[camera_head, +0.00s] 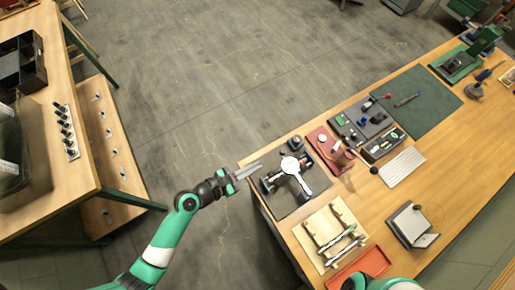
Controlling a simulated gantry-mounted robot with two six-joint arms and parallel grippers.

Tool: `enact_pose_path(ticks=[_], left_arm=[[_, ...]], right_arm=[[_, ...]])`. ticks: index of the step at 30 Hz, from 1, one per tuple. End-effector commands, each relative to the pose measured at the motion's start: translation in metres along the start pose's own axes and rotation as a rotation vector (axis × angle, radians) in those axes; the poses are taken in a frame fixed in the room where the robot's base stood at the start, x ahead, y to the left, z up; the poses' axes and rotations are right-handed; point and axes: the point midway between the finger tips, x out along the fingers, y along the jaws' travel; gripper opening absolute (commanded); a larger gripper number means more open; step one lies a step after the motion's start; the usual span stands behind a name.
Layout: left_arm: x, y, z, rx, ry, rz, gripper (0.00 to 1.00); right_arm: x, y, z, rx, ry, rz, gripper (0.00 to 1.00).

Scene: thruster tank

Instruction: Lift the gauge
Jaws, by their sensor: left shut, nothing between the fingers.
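The gauge, a white round dial with a pale stem (290,165), appears to lie on a dark mat (284,209) with black parts around it, near the left end of the right-hand bench. My left gripper (256,168) comes in from the lower left, with its fingers pointing right toward the gauge. It is shut and empty, to the left of the gauge and apart from it in the picture. Its height over the bench edge is hard to tell. A teal piece of my right arm shows at the bottom edge, but its gripper is out of view.
On the bench (437,197) are a red stand (329,147), a wooden rack (324,228) with rods, a red tray (357,268), a white keyboard-like slab (402,166) and a dark green mat (417,100). Open floor (200,90) separates it from the left bench.

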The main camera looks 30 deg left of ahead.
Motion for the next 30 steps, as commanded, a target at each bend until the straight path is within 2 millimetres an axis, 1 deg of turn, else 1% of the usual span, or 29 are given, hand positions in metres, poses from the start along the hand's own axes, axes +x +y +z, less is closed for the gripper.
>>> enact_pose_path(ticks=[8, 11, 14, 18, 21, 30], left_arm=[[-0.001, 0.000, 0.000, 0.000, 0.000, -0.001, 0.00], [0.001, -0.001, -0.005, -0.004, 0.000, -0.002, 0.00], [0.006, -0.003, -0.021, -0.027, 0.000, -0.009, 0.00], [0.014, -0.006, -0.051, -0.081, -0.001, -0.027, 0.00], [0.017, -0.008, -0.062, -0.112, -0.001, -0.039, 0.00], [0.015, -0.008, -0.058, -0.123, -0.001, -0.044, 0.00]], right_arm=[[0.000, 0.000, 0.000, 0.000, 0.000, 0.000, 0.50], [-0.004, 0.000, 0.004, 0.000, 0.000, 0.000, 0.50], [-0.017, 0.000, 0.015, 0.000, 0.000, 0.000, 0.50], [-0.041, 0.000, 0.038, 0.000, -0.001, 0.000, 0.50], [-0.051, 0.000, 0.047, 0.000, -0.001, 0.000, 0.50], [-0.047, 0.000, 0.044, 0.000, 0.000, 0.000, 0.50]])
